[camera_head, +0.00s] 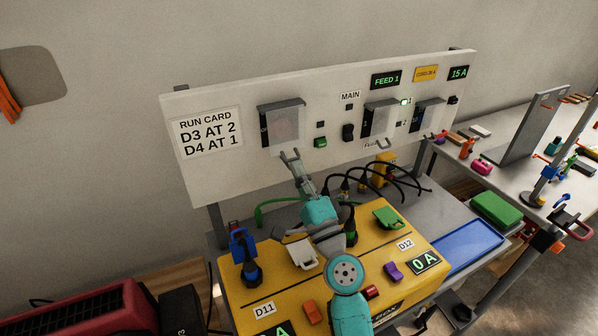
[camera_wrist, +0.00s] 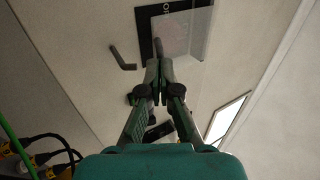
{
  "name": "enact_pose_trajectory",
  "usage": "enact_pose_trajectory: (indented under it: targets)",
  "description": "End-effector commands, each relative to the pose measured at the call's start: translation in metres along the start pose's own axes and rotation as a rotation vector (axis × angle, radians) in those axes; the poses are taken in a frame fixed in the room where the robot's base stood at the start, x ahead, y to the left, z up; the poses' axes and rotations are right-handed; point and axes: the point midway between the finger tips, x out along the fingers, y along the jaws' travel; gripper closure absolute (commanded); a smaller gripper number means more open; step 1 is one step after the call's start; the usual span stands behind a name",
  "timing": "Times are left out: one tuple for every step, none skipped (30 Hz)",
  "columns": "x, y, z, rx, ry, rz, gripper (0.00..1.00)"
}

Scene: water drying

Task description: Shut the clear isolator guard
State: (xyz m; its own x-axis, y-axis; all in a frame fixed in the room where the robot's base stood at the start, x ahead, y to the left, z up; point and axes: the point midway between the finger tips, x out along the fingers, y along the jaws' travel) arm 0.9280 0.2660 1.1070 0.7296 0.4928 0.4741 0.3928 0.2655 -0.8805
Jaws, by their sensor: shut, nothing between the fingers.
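A clear guard (camera_head: 286,127) with a grey top edge hangs over the left switch position on the white panel (camera_head: 225,175). In the wrist view the clear guard (camera_wrist: 190,32) overlaps a black plate with white lettering (camera_wrist: 147,32). How far it stands off the plate is hard to tell. My gripper (camera_head: 290,154) is just below the guard's lower edge, fingers pointing up at it. In the wrist view my gripper (camera_wrist: 160,66) is shut and empty, its tips close to the clear sheet; contact cannot be told.
Two more clear-covered switches (camera_head: 380,120) (camera_head: 428,113) sit to the right on the panel. A green button (camera_head: 320,142) and a black switch (camera_head: 347,132) lie between. Below stand a yellow box (camera_head: 285,292), black cables (camera_head: 400,172) and a blue tray (camera_head: 468,247).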

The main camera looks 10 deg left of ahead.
Motion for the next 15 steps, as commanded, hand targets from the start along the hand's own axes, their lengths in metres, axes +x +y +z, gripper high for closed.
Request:
enact_pose_trajectory:
  targets:
    - [0.002, 0.001, 0.0, 0.0, 0.0, 0.0, 1.0]
    - [0.003, 0.002, 0.0, 0.001, 0.0, 0.0, 1.0]
    - [0.006, 0.004, 0.0, 0.001, -0.001, 0.0, 1.0]
    - [0.008, 0.005, 0.0, 0.001, -0.001, 0.0, 1.0]
    - [0.01, 0.007, 0.0, 0.001, -0.001, 0.0, 1.0]
    - [0.012, 0.008, 0.0, 0.001, -0.001, 0.0, 1.0]
    - [0.013, 0.009, 0.0, 0.001, -0.001, 0.0, 1.0]
    - [0.013, 0.009, 0.0, 0.0, 0.0, 0.0, 1.0]
    - [0.013, 0.009, 0.0, 0.0, 0.0, 0.0, 1.0]
    - [0.013, 0.009, 0.0, 0.0, 0.0, -0.001, 1.0]
    - [0.013, 0.009, 0.0, 0.0, 0.0, -0.001, 1.0]
    - [0.014, 0.009, 0.0, 0.0, 0.0, -0.001, 1.0]
    - [0.014, 0.009, 0.0, 0.0, 0.0, -0.001, 1.0]
    - [0.014, 0.009, 0.0, 0.0, 0.0, -0.001, 1.0]
    - [0.014, 0.009, 0.0, 0.0, 0.0, -0.001, 1.0]
